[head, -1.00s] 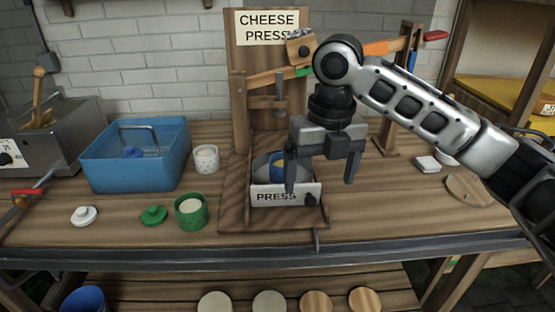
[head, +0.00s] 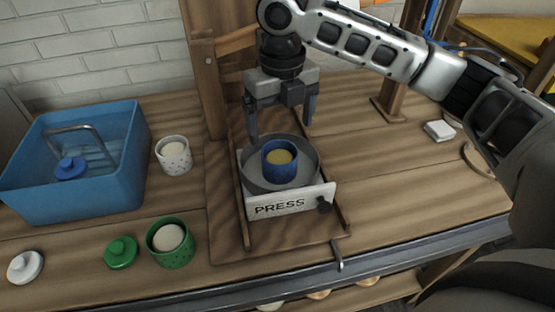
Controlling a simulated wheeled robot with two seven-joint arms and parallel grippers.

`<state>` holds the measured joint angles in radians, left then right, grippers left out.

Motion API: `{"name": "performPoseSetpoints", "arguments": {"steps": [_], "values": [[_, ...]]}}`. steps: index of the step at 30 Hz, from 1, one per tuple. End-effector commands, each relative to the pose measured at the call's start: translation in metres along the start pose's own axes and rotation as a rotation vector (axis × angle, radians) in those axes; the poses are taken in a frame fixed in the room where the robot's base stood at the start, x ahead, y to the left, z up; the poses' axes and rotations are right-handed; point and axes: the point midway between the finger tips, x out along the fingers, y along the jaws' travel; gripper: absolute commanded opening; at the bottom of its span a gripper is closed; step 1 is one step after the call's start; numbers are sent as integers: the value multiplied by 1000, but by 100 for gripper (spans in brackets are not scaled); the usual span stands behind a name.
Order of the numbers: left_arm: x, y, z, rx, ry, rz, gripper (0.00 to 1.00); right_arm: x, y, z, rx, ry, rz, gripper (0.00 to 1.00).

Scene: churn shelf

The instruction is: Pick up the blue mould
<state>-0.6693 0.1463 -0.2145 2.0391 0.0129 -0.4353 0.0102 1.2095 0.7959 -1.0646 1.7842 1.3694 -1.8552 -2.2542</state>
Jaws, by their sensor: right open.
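The blue mould (head: 279,168) is a small round cup with yellowish content. It stands upright in the round grey pan (head: 308,178) of the press, behind the white front plate marked PRESS (head: 287,203). My right gripper (head: 281,135) is open and empty. Its two fingers hang down just behind and above the mould, apart from it as far as I can tell. A blue lid (head: 70,168) with a knob lies in the blue tub at the left. My left gripper is not in view.
A blue tub (head: 124,190) with water stands at left. Beside it are a white speckled mould (head: 174,156) and a green mould (head: 170,243). A green lid (head: 121,252) and white lid (head: 26,267) lie in front. Wooden press posts (head: 203,85) rise behind. The bench right of the press is mostly clear.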

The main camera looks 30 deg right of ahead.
Motion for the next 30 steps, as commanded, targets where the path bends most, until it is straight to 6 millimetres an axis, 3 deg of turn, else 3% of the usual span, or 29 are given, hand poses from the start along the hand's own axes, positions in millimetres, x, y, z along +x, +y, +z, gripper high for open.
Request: {"name": "performPoseSetpoints", "arguments": {"steps": [3, 6, 13, 21, 30], "values": [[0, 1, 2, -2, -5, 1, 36, 26, 0, -1, 0, 4, 0, 90], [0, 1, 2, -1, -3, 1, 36, 40, 0, 0, 0, 2, 0, 90], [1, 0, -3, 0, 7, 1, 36, 55, 0, 0, 0, 1, -1, 90], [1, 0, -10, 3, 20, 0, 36, 94, 2, -1, 0, 2, 0, 90], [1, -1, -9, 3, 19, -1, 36, 102, 2, 0, -1, -1, -1, 90]]}}
